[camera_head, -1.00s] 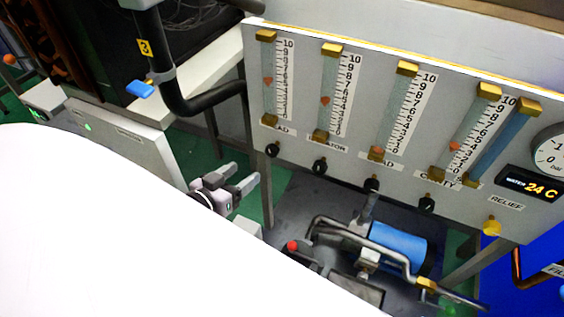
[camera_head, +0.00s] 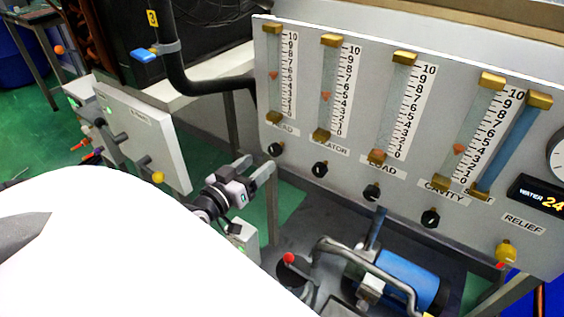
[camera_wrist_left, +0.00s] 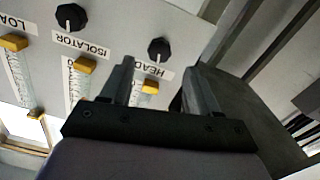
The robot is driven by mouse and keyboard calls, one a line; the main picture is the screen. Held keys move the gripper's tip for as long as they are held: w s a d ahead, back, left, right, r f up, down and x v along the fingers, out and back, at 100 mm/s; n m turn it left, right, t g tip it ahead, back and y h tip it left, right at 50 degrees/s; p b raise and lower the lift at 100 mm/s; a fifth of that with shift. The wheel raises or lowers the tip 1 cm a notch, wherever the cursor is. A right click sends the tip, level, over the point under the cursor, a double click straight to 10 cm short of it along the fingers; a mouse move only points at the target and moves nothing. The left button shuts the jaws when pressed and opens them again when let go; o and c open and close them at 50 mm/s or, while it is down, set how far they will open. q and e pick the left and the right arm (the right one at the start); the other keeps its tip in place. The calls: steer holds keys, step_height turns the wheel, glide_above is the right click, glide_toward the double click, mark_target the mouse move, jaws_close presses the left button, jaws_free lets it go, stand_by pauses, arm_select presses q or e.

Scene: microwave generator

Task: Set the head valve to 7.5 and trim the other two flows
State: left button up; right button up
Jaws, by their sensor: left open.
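The flow panel (camera_head: 330,180) carries the HEAD, ISOLATOR, LOAD and CAVITY tubes. The orange HEAD float (camera_head: 273,76) sits near 5 to 6. My left gripper (camera_head: 256,165) is open and empty, just left of and below the HEAD knob. In the left wrist view the HEAD knob (camera_wrist_left: 160,50) shows beyond the gap between the fingers.
A black CAVITY knob (camera_head: 430,218) and yellow RELIEF knob (camera_head: 506,253) are further right. A blue cylinder (camera_head: 405,280) with grey pipes stands below the panel.

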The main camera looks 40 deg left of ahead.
mark_target(272, 151)
arm_select(q)
steer(key=shift+w, duration=0.15)
steer(key=shift+w+a+b, duration=0.2)
steer(key=shift+w+b, duration=0.15)
steer(key=shift+w, duration=1.4)
steer(key=shift+w+a+b, duration=0.15)
steer(key=shift+w+b, duration=0.2)
steer(key=shift+w, duration=1.35)
steer(key=c, duration=1)
